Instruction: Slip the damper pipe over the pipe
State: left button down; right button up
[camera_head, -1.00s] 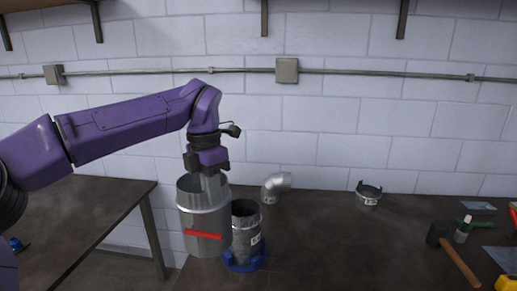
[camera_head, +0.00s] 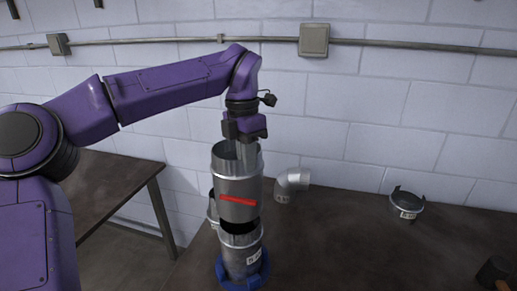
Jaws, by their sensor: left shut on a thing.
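The damper pipe (camera_head: 238,178), a wide grey metal cylinder with a red handle (camera_head: 237,201), hangs upright from my left gripper (camera_head: 242,152). The gripper points down and is shut on its upper rim. The pipe (camera_head: 241,255), a grey cylinder with a white label, stands in a blue ring-shaped base (camera_head: 222,275) on the table. The damper pipe is in line above it. The pipe's dark open mouth shows just under the damper pipe's lower edge, so it does not look sleeved over. My right gripper is not in view.
Another metal piece (camera_head: 212,208) stands partly hidden behind the damper pipe at left. A metal elbow (camera_head: 292,182) lies to the right, and a short collar (camera_head: 405,203) farther right. A hammer (camera_head: 494,270) is at the right edge. The dark table (camera_head: 340,240) is clear between.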

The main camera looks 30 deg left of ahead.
aim_at(247, 187)
pick_arm(q)
jog(key=shift+s+f+b, duration=0.15)
jog(key=shift+s+b, duration=0.2)
jog(key=shift+b, duration=0.05)
jog(key=shift+d+f+b, duration=0.1)
jog(key=shift+f+b, duration=0.2)
jog(key=shift+b, duration=0.05)
notch_tip(247, 187, down, 3)
jog(key=b, duration=0.3)
jog(key=shift+w+f, duration=0.1)
jog(key=shift+w, duration=0.05)
notch_tip(247, 187, down, 2)
jog(key=shift+b, duration=0.75)
jog(key=shift+f, duration=0.45)
jog(key=c, duration=1.2)
grip_release()
